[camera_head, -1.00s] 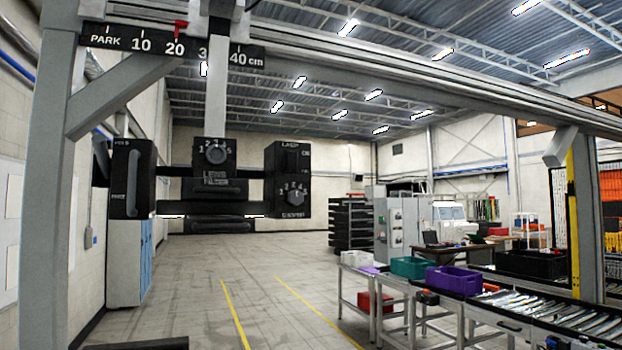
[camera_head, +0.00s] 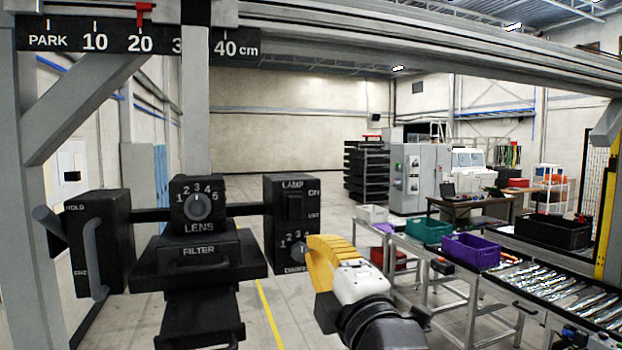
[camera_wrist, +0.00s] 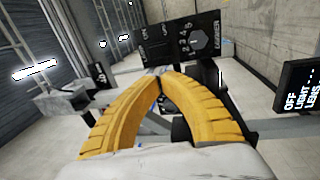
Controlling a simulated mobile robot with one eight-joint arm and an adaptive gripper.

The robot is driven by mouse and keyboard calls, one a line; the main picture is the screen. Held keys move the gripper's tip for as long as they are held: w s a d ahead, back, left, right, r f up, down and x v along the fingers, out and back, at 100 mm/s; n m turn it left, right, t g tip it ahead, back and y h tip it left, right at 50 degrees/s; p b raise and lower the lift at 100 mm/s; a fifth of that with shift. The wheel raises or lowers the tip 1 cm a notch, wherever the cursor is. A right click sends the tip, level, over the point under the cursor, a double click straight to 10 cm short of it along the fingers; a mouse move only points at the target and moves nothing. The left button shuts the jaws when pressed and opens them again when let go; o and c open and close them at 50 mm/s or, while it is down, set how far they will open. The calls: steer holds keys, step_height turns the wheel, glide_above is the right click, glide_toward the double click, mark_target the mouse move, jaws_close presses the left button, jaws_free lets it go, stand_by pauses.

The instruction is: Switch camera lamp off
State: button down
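The lamp box (camera_head: 281,222) is a black panel hanging on a dark crossbar. It bears the word LAMP, a dark rocker switch (camera_head: 294,206) marked ON at its upper right, and a round numbered knob (camera_head: 298,252) below. I cannot tell which way the rocker is set. My gripper (camera_head: 312,240) has yellow fingers and is at the box's lower right, in front of the knob's edge in the head view. In the wrist view the fingertips (camera_wrist: 166,73) come together with nothing between them. The box (camera_wrist: 180,38) is beyond them, with its knob (camera_wrist: 198,40) visible.
Left of the box are the LENS dial block (camera_head: 197,205), the FILTER drawer (camera_head: 205,255) and a HOLD lever box (camera_head: 97,240). A conveyor table with a purple bin (camera_head: 470,251) and a teal bin (camera_head: 428,232) stands at right. A marked rail runs overhead.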

mark_target(291, 200)
steer(key=shift+w+d+r, duration=0.1)
steer(key=shift+r, duration=0.7)
steer(key=p+x, duration=0.3)
steer(key=x, duration=1.1)
steer(key=shift+r, duration=0.15)
